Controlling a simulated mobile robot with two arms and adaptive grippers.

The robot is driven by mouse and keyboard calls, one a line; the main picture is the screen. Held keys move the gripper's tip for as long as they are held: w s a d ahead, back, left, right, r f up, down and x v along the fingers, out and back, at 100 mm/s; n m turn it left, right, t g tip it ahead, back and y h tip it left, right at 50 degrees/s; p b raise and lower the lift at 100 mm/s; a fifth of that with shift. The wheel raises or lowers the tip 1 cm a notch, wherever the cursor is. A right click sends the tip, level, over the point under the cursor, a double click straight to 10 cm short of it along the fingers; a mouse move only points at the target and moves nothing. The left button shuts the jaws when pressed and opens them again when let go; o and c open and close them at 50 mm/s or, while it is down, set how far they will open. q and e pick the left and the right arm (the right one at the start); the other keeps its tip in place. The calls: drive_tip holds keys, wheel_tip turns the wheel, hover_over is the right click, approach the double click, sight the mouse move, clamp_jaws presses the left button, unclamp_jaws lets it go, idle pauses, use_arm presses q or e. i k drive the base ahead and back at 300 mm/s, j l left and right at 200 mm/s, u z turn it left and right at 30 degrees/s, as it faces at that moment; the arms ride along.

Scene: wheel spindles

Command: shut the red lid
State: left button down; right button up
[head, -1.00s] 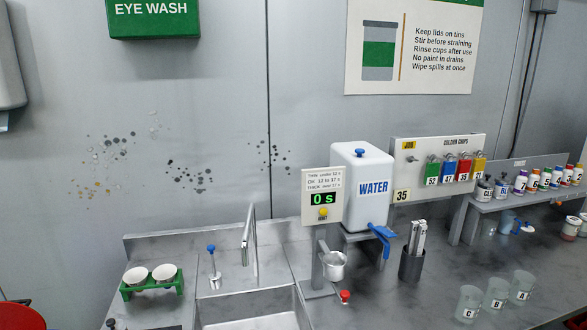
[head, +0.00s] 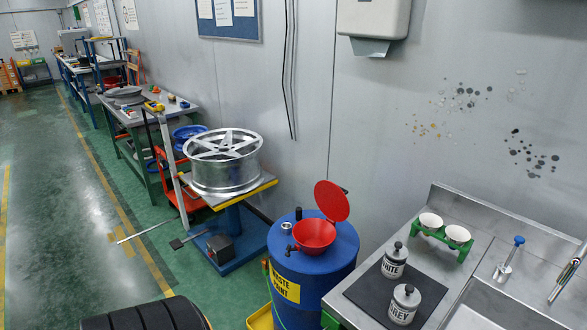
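The red lid (head: 331,200) stands raised, tilted back over the far side of a red funnel (head: 314,234). The funnel sits on top of a blue drum (head: 312,268) labelled "WASTE PAINT", and its mouth is uncovered. Neither of my grippers shows in the head view.
Right of the drum is a metal sink counter (head: 450,258) with a WHITE tin (head: 395,262), a GREY tin (head: 404,304) and a green cup rack (head: 440,240). A wheel rim (head: 224,162) on a stand is behind left. A tyre (head: 145,316) is at the front. Green floor lies left.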

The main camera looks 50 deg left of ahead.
sight(330, 198)
drive_tip(key=u, duration=1.55)
